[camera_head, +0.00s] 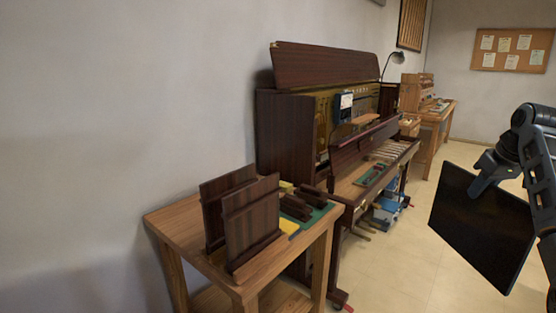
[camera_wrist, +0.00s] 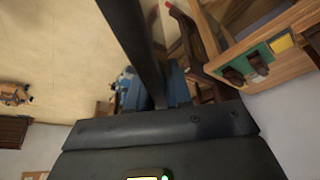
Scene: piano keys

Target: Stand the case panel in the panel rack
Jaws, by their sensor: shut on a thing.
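The case panel (camera_head: 478,232) is a flat, nearly black board. It hangs tilted in the air at the right of the head view, apart from the table. My gripper (camera_head: 484,184) is shut on its upper edge. In the wrist view the panel (camera_wrist: 135,40) looks like a narrow dark strip, almost edge-on. The panel rack (camera_head: 236,225) seems to be the two upright dark brown wooden boards with low rails at their feet, on the near wooden table. The panel is well to the right of this rack. The jaw contact is too small to see clearly.
The wooden table (camera_head: 185,222) also carries dark blocks (camera_head: 296,207) on a green mat and yellow pieces. Behind it stands an open upright piano (camera_head: 287,128) with its lid raised. A blue item (camera_head: 388,207) lies under the keyboard. Floor (camera_head: 400,270) between table and panel is clear.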

